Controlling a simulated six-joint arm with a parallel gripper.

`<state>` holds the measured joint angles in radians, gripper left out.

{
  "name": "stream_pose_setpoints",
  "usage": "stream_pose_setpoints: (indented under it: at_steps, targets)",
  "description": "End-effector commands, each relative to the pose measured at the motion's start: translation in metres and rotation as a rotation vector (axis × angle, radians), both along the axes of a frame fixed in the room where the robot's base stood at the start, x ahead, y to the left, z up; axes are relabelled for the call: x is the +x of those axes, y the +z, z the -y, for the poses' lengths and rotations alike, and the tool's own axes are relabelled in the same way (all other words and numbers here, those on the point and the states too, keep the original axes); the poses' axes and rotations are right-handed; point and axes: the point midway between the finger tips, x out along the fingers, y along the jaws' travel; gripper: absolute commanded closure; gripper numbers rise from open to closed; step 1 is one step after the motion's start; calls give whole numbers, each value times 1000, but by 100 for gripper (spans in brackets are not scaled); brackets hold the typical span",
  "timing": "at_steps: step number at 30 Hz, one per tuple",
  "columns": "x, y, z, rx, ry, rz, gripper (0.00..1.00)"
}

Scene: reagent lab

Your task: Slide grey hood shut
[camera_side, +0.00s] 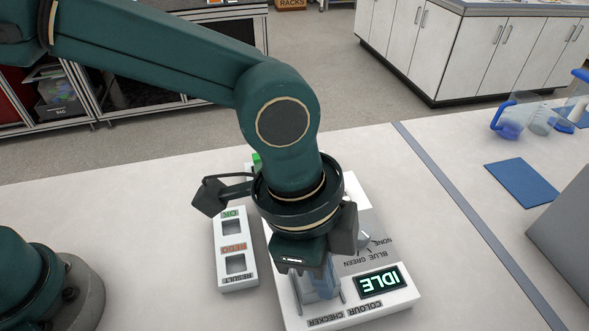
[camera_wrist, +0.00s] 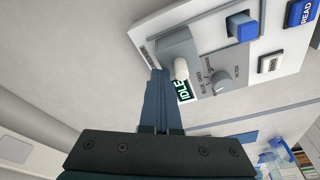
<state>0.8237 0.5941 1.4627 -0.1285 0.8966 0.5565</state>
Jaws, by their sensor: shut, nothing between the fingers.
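The grey hood (camera_wrist: 176,45) sits on the white colour checker (camera_wrist: 200,18) in the wrist view, with a pale rounded knob (camera_wrist: 181,68) on its near side. A blue square piece (camera_wrist: 240,28) stands in the checker to the right of the hood, uncovered and apart from it. My gripper (camera_wrist: 160,74) is shut and empty, its fingertips close beside the hood and left of the knob; I cannot tell if they touch. In the side view my gripper (camera_side: 320,273) points down over the checker (camera_side: 350,315) and hides much of its middle.
The screen reading IDLE (camera_side: 380,282) and a grey dial (camera_wrist: 221,84) lie close to my gripper. A white result tray (camera_side: 234,250) stands to the left.

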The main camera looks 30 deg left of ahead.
Motion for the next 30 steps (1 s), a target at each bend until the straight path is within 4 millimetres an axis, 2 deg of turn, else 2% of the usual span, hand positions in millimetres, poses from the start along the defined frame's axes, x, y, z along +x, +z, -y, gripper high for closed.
stream_pose_setpoints:
  at_steps: [1, 18, 23, 30]
  targets:
    - [0, -17, -3, 24, -8, -6, 100]
    - [-10, -17, 7, 21, -8, -7, 100]
    - [-10, -11, 8, 17, -6, -10, 100]
    - [-10, 8, 8, 15, -3, -9, 100]
